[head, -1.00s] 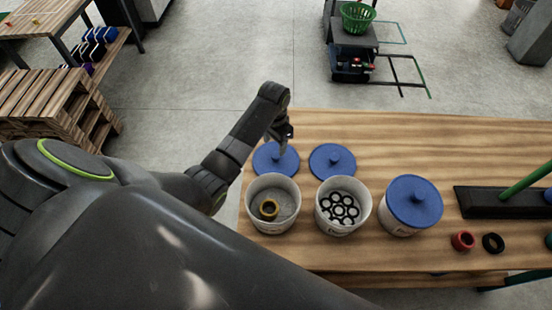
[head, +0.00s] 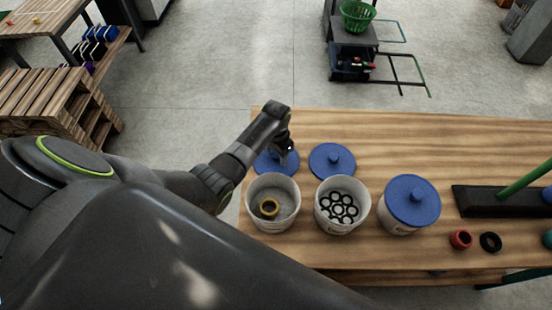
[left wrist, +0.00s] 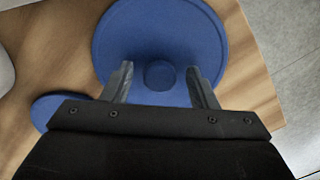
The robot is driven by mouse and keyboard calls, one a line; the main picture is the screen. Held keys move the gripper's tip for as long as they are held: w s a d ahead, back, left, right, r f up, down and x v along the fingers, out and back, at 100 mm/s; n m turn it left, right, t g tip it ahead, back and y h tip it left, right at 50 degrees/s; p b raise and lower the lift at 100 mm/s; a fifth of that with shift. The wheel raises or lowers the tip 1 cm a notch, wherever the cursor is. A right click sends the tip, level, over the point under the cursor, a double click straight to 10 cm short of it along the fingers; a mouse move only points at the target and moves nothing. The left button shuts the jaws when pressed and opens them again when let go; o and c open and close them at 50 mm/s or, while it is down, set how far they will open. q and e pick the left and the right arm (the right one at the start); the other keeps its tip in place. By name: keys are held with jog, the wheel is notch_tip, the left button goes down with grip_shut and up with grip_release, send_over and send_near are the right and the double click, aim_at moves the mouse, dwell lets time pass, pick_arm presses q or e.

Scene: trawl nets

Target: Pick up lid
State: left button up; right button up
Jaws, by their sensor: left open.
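A blue lid (head: 266,165) lies flat on the table at the left, behind the left white bucket. It also fills the left wrist view (left wrist: 160,35), where its round knob (left wrist: 159,75) shows between my fingertips. My left gripper (head: 285,157) is above this lid, open, with one finger on each side of the knob (left wrist: 160,80) and nothing held. A second blue lid (head: 332,160) lies flat to its right. A third blue lid (head: 412,200) sits on the right bucket. My right gripper is not in view.
The left bucket (head: 272,215) holds a brass-coloured ring, and the middle bucket (head: 342,225) holds several black-rimmed rings. A red ring (head: 460,239) and a black ring (head: 490,242) lie at the right, near a dark stand (head: 490,201). The table (head: 420,140) is clear at the back.

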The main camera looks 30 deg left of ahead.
pick_arm(q)
jog(key=c, duration=1)
